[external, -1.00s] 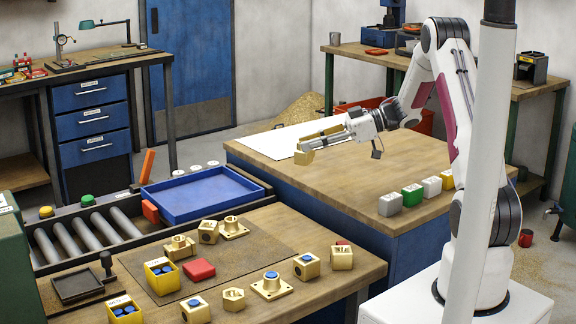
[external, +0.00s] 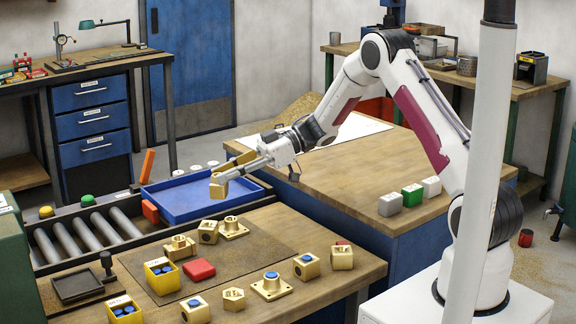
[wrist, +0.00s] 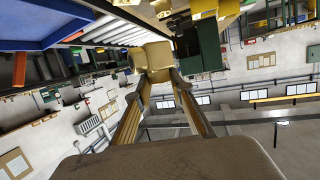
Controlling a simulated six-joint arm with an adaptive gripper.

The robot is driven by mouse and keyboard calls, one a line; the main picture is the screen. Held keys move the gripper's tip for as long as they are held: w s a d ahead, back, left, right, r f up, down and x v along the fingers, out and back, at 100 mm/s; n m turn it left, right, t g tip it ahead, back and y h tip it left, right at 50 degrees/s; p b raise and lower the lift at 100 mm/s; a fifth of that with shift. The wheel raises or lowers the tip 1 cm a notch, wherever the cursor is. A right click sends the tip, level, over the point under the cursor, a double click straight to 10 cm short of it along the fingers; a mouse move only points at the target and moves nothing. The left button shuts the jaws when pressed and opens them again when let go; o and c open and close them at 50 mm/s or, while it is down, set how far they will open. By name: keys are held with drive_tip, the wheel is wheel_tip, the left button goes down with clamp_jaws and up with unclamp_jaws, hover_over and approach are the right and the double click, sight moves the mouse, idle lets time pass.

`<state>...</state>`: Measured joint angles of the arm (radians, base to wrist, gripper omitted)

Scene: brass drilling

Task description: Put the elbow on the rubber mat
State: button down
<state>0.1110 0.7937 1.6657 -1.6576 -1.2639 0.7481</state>
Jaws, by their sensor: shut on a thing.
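My gripper (external: 230,178) is shut on a brass-coloured blocky piece (external: 218,187), which I take to be the elbow. In the wrist view the piece (wrist: 152,57) sits between the fingertips, and its openings cannot be made out. In the external view the gripper is raised, overlapping the right part of the blue tray in the picture. The rubber mat appears to be the dark rectangle (external: 245,262) on the near bench, below the gripper in the picture.
On the mat stand brass fittings (external: 208,232), a red block (external: 199,270) and a yellow bin (external: 161,277). More brass parts (external: 271,286) stand at the bench's front right. The blue tray (external: 215,210) lies behind. The mat's right part is mostly clear.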

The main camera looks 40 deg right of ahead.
drive_tip(key=s+a+r+x, duration=0.1)
drive_tip(key=r+x, duration=0.1)
drive_tip(key=x, duration=0.9)
drive_tip(key=s+a+r+x, duration=0.1)
drive_tip(key=s+r+x, duration=0.1)
drive_tip(key=x, duration=0.9)
drive_tip(key=shift+a+n, duration=0.3)
drive_tip(key=shift+a, duration=0.05)
drive_tip(key=shift+f, duration=0.1)
wheel_tip(320, 180, down, 6)
drive_tip(key=shift+f, duration=1.9)
drive_tip(key=shift+f, duration=0.15)
